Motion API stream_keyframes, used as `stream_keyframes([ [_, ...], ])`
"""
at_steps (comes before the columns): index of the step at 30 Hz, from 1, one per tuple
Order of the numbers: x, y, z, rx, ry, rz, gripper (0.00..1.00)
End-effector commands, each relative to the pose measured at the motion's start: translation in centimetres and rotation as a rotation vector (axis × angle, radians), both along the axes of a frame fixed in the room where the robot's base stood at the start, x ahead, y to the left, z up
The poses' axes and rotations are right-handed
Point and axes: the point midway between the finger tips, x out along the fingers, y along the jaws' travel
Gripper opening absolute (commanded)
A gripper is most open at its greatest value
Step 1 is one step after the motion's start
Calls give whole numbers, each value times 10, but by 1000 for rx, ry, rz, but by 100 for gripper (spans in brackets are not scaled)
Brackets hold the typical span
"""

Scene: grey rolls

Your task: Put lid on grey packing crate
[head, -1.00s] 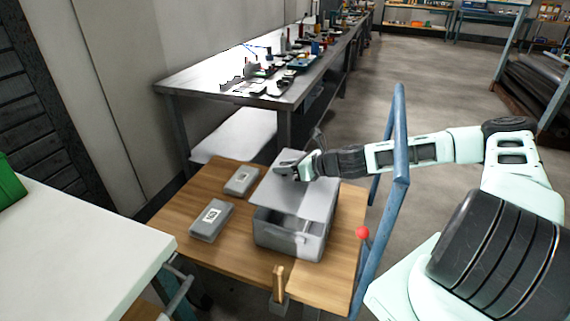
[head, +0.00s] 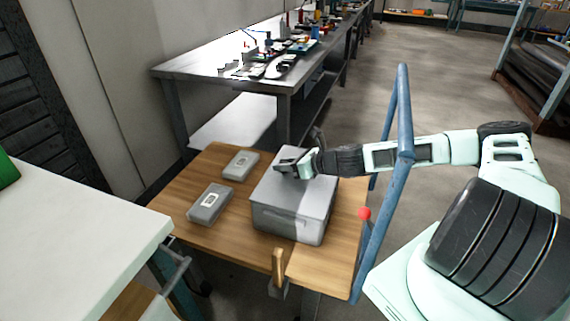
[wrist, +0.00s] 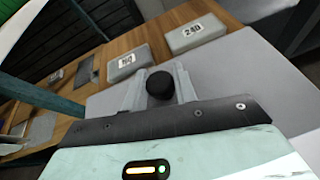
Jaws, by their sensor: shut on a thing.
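The grey packing crate (head: 285,222) stands on the wooden top of a cart. The flat grey lid (head: 302,196) lies over the crate's opening and looks level, with its edges close to the crate walls. My gripper (head: 294,166) is at the far left part of the lid, shut on the dark round knob (wrist: 160,85) of the lid. In the wrist view the lid (wrist: 232,72) spreads out beneath the fingers. The inside of the crate is hidden under the lid. Whether the lid touches the rim all round I cannot tell.
Two grey labelled boxes (head: 210,204) (head: 240,165) lie left of the crate on the cart top (head: 185,185). A blue cart handle (head: 403,120) rises on the right, beside my arm. A white table (head: 70,240) is at front left and a metal workbench (head: 210,68) behind.

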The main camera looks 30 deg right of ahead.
Motion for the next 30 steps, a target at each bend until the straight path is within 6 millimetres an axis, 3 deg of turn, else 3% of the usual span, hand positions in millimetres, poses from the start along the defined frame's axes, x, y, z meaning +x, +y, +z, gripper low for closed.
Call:
stream_keyframes([
  [1,0,0,0,0,0,0,2],
  [2,0,0,0,0,0,0,31],
  [4,0,0,0,0,0,0,50],
  [5,0,0,0,0,0,0,53],
  [17,-7,-5,4,0,0,-1,53],
  [30,-81,-53,40,-2,0,-5,53],
])
